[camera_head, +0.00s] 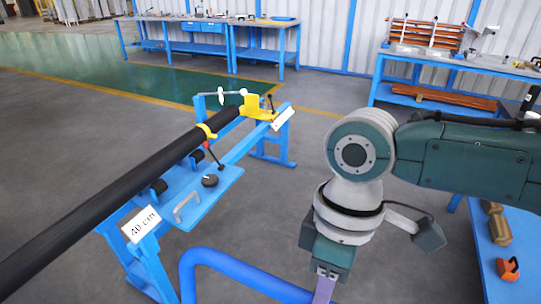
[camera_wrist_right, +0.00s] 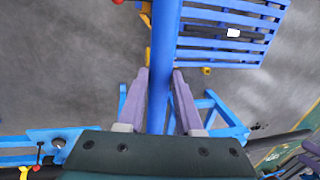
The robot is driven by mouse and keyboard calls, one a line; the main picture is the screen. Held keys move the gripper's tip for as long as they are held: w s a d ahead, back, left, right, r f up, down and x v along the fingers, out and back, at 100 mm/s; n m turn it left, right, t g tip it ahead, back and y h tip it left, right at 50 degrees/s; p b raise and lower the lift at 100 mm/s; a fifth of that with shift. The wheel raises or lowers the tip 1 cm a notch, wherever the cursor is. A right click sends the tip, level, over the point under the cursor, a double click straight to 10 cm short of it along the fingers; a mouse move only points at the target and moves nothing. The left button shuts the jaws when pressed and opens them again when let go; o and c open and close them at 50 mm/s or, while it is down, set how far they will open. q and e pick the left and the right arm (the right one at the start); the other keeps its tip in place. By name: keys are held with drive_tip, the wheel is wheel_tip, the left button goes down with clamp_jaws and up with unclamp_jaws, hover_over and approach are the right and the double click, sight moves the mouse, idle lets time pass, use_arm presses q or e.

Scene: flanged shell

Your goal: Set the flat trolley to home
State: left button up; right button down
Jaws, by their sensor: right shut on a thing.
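The flat trolley's blue tubular handle (camera_head: 235,259) curves across the bottom middle of the head view; its deck is out of that view. In the right wrist view the handle (camera_wrist_right: 168,35) runs down the middle, and the trolley's slatted blue deck (camera_wrist_right: 215,54) lies at the top right. My right gripper (camera_head: 324,290) points down at the handle, its tips cut off by the lower edge. In the right wrist view its purple fingers (camera_wrist_right: 162,82) are on both sides of the blue tube, shut on it.
A blue stand (camera_head: 225,180) with a long black pipe (camera_head: 110,195) and a "40 cm" sign is to the left. A blue bench (camera_head: 480,66) is at the back right, and another workbench (camera_head: 215,50) is at the back. Grey floor lies between them.

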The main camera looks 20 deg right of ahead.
use_arm(q)
wheel_tip(320, 180, up, 8)
drive_tip(key=p, duration=0.6)
drive_tip(key=shift+r+p, duration=0.2)
drive_tip(key=shift+p, duration=0.2)
use_arm(e)
drive_tip(key=s+a, duration=1.3)
drive_tip(key=a, duration=0.3)
drive_tip(key=shift+s, duration=0.3)
use_arm(q)
drive_tip(key=shift+s, duration=0.1)
use_arm(e)
drive_tip(key=c, duration=0.7)
unclamp_jaws()
drive_tip(key=shift+s+a, duration=0.1)
drive_tip(key=shift+o, duration=0.6)
drive_tip(key=shift+r, duration=0.1)
use_arm(q)
drive_tip(key=shift+a+r+p, duration=0.1)
drive_tip(key=shift+r+p, duration=1.05)
drive_tip(key=shift+r, duration=0.05)
use_arm(e)
wheel_tip(320, 180, up, 10)
drive_tip(key=w+d, duration=0.1)
drive_tip(key=shift+w+d+f, duration=0.2)
drive_tip(key=shift+d+f, duration=0.05)
drive_tip(key=shift+d, duration=0.05)
